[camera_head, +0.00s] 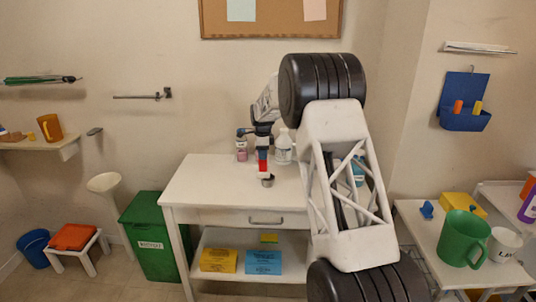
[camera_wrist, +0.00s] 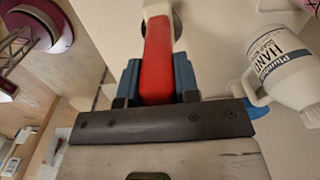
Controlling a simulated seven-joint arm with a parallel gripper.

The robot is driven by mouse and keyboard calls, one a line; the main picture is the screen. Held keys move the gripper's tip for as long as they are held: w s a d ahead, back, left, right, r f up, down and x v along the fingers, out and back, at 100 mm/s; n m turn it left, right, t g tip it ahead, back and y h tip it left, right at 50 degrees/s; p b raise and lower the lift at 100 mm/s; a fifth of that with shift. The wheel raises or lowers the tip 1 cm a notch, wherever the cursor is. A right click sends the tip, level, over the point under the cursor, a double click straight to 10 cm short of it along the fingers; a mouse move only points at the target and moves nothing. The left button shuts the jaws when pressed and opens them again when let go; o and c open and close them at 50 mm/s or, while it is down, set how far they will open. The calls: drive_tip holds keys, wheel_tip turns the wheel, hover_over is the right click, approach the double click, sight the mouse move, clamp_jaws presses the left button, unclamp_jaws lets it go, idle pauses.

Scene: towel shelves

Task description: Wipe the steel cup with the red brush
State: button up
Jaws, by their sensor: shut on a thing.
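The red brush (camera_head: 263,162) is held between the jaws of my gripper (camera_head: 262,147), over the white table. In the wrist view its red handle (camera_wrist: 157,55) sits between the blue fingers of my gripper (camera_wrist: 158,80), with a pale end pointing away. The small steel cup (camera_head: 267,181) stands on the table just below and slightly right of the brush end. In the wrist view a dark, round, metallic part (camera_wrist: 178,22), apparently the cup, shows beside the brush end, mostly hidden. I cannot tell whether brush and cup touch.
A white hand-soap bottle (camera_head: 284,150) stands close on the right of my gripper; it is also near in the wrist view (camera_wrist: 283,68). A small labelled bottle with a pink lower part (camera_head: 241,150) stands left. The table's front left (camera_head: 205,185) is clear.

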drive_tip(key=d, duration=0.4)
drive_tip(key=shift+a+f, duration=0.1)
drive_tip(key=shift+a, duration=2)
drive_tip(key=shift+d, duration=0.65)
drive_tip(key=shift+a, duration=0.45)
drive_tip(key=d+r, duration=0.4)
drive_tip(key=r, duration=0.4)
drive_tip(key=shift+d, duration=0.1)
